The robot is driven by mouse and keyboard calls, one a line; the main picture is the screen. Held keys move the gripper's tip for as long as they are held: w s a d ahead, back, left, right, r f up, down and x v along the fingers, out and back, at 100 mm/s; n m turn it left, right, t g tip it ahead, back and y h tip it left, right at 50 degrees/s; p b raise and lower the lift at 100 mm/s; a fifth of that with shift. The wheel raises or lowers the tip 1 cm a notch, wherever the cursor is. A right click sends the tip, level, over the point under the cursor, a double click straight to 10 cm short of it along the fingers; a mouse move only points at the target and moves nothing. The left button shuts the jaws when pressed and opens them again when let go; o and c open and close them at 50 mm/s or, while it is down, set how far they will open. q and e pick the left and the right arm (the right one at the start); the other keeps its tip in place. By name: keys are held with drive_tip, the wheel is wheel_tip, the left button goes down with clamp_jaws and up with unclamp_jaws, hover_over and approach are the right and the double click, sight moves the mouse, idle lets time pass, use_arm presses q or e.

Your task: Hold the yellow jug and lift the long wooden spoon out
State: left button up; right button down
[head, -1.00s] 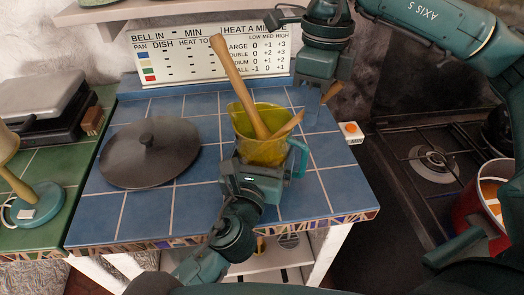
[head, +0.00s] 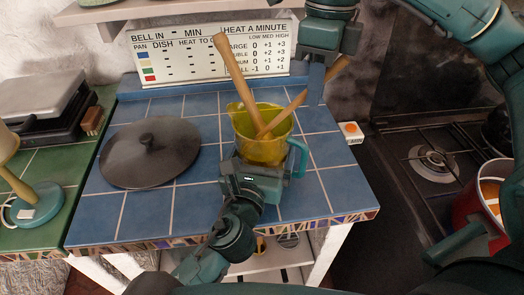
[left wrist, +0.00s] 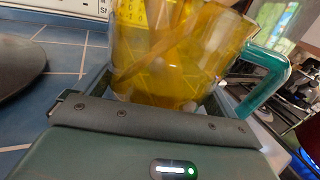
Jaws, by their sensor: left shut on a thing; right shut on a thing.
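The yellow jug (head: 262,150) is see-through, with a teal handle, and stands upright on the blue tiled counter. My left gripper (head: 252,172) is shut on its lower near side; the jug also fills the top of the left wrist view (left wrist: 165,60). The long wooden spoon (head: 288,113) slants up to the right out of the jug. My right gripper (head: 316,88) is shut on it above the rim, hiding part of the handle. Its lower end is still inside the jug. A thicker wooden handle (head: 232,72) leans up to the left from the same jug.
A dark round lid (head: 150,160) lies on the counter to the left. A sign board (head: 205,50) stands behind. A small box with an orange button (head: 351,132) is by the right edge. A stove and red pot (head: 468,212) are further right.

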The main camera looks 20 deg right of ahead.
wheel_tip(320, 180, up, 13)
idle(1.3)
use_arm(q)
drive_tip(key=o, duration=0.4)
drive_tip(key=v, duration=1.2)
